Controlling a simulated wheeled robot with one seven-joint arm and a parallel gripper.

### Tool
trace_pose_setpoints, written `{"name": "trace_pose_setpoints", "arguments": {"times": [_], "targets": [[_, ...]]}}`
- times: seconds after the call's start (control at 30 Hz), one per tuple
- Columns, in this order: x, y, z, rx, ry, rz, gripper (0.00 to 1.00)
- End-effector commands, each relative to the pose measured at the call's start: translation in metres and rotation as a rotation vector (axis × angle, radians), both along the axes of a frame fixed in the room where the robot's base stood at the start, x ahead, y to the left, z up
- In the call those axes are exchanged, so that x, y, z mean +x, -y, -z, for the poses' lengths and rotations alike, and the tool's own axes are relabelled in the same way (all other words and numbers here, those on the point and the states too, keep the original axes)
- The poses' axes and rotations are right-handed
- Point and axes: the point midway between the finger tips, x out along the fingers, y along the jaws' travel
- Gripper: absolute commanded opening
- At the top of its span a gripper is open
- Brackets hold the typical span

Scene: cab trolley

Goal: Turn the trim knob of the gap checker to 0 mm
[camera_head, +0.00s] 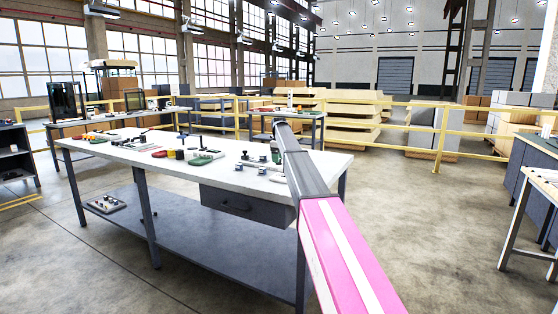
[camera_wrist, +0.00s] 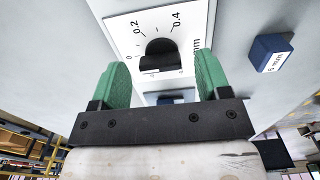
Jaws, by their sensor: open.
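In the wrist view, the black trim knob (camera_wrist: 158,52) sits on the white dial plate (camera_wrist: 190,18) of the gap checker. The plate shows 0 at the lower left, 0.2 at the upper left, 0.4 at the upper right and "mm" at the right. I cannot tell which mark the knob points to. My gripper (camera_wrist: 161,60) is open, with one green finger on each side of the knob and a visible gap on both sides. The right finger hides part of the plate. In the head view my arm hides the gripper and the gap checker cannot be made out.
A blue block (camera_wrist: 270,52) marked 6 mm stands to the right of the plate. Another blue block (camera_wrist: 168,98) shows between my fingers. In the head view, a white workbench (camera_head: 110,150) carries several small parts and fixtures. The concrete floor (camera_head: 420,220) at right is clear.

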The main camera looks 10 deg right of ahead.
Motion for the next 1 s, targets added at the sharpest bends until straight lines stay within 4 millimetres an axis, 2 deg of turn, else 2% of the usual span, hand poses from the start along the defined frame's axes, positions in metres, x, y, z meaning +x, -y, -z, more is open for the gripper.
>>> {"name": "trace_pose_setpoints", "arguments": {"times": [0.17, 0.53, 0.7, 1.0], "targets": [[0.001, 0.000, -0.023, 0.000, 0.001, 0.000, 0.70], [0.001, 0.000, -0.089, -0.001, 0.001, 0.000, 0.70], [0.000, 0.000, -0.100, -0.001, 0.001, 0.000, 0.70], [0.000, 0.000, -0.101, 0.000, 0.000, 0.000, 0.70]]}}
